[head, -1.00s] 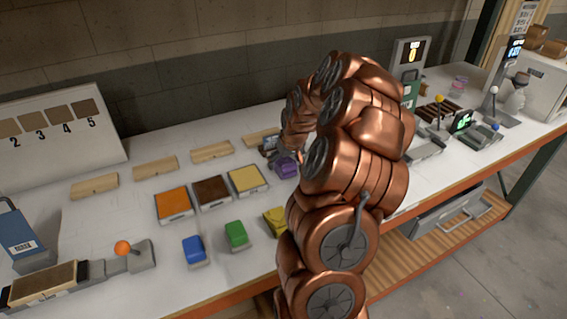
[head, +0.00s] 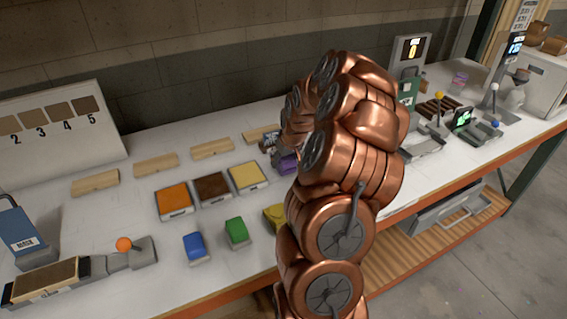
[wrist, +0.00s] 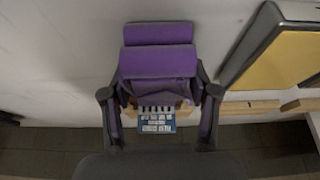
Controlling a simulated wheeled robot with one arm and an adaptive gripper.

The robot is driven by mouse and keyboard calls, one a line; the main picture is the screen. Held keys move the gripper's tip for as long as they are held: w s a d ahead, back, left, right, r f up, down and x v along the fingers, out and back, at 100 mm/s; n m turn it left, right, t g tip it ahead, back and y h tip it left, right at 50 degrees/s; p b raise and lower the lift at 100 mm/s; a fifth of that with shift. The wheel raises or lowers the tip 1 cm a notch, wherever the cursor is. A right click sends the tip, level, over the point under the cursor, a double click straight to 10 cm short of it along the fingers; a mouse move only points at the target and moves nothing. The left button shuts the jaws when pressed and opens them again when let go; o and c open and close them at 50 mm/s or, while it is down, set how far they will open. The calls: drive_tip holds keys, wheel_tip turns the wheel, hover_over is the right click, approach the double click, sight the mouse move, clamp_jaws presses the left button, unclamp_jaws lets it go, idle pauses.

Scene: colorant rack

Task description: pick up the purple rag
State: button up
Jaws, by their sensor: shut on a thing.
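The purple rag (head: 288,164) shows in the head view just right of the yellow tray, partly hidden behind my copper arm. In the wrist view the folded purple rag (wrist: 158,62) fills the space between my fingers. My gripper (wrist: 160,95) is shut on it, with one finger at each side. In the head view my gripper (head: 272,146) shows only in part beside the rag. I cannot tell whether the rag is clear of the table.
Orange (head: 174,202), brown (head: 213,188) and yellow (head: 248,176) trays stand to the left. Wooden blocks (head: 156,164) line the back. A lever with an orange knob (head: 124,244) stands front left.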

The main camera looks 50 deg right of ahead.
wheel_tip(320, 180, up, 10)
drive_tip(key=b, duration=0.3)
idle(0.5)
